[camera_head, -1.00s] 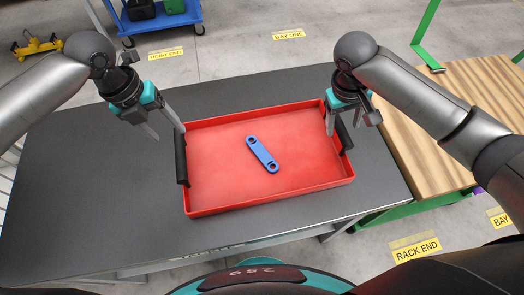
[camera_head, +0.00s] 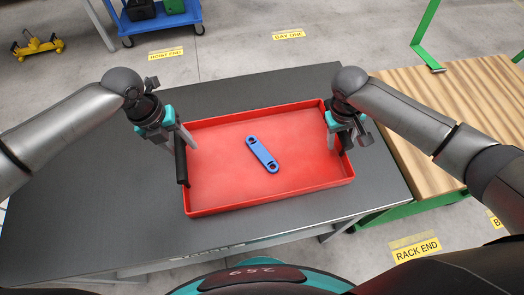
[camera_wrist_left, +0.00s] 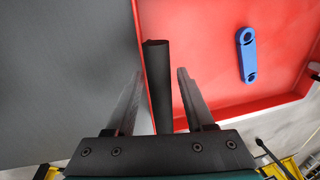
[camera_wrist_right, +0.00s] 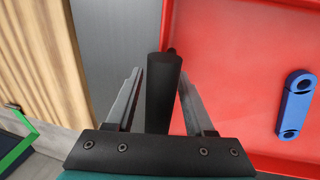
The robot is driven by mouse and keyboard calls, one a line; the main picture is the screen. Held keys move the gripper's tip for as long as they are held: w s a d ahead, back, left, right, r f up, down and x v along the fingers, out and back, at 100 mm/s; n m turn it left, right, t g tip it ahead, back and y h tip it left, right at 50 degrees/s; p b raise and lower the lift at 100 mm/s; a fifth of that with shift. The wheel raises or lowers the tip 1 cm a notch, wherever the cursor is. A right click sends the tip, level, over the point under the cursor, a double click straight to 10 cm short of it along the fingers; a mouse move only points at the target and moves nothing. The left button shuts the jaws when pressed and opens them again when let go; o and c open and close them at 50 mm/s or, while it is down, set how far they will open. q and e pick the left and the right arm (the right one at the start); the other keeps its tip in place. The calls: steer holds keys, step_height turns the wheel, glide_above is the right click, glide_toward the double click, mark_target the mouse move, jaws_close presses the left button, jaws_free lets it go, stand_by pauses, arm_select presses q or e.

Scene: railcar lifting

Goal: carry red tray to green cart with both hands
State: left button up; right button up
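The red tray (camera_head: 225,193) lies flat on the dark grey table, with a black handle on its left side (camera_head: 181,160) and another on its right. My left gripper (camera_head: 178,146) is at the left handle. In the left wrist view its open fingers (camera_wrist_left: 159,100) stand on either side of that handle (camera_wrist_left: 158,85), with gaps. My right gripper (camera_head: 338,138) is at the right handle. In the right wrist view its open fingers (camera_wrist_right: 158,105) straddle that handle (camera_wrist_right: 162,90), with small gaps. The wood-topped cart with a green frame (camera_head: 455,110) stands right of the table.
A blue link (camera_head: 262,154) with two holes lies in the tray. The grey table (camera_head: 90,190) is otherwise bare. A green upright (camera_head: 425,38) rises at the cart's far side. A blue trolley (camera_head: 160,20) and a yellow item (camera_head: 38,46) stand on the floor behind.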

arm_select(q)
jaws_close()
arm_select(e)
jaws_close()
arm_select(q)
steer(key=shift+w+r, duration=0.1)
arm_select(e)
steer(key=shift+w+r, duration=0.1)
stand_by(0.7)
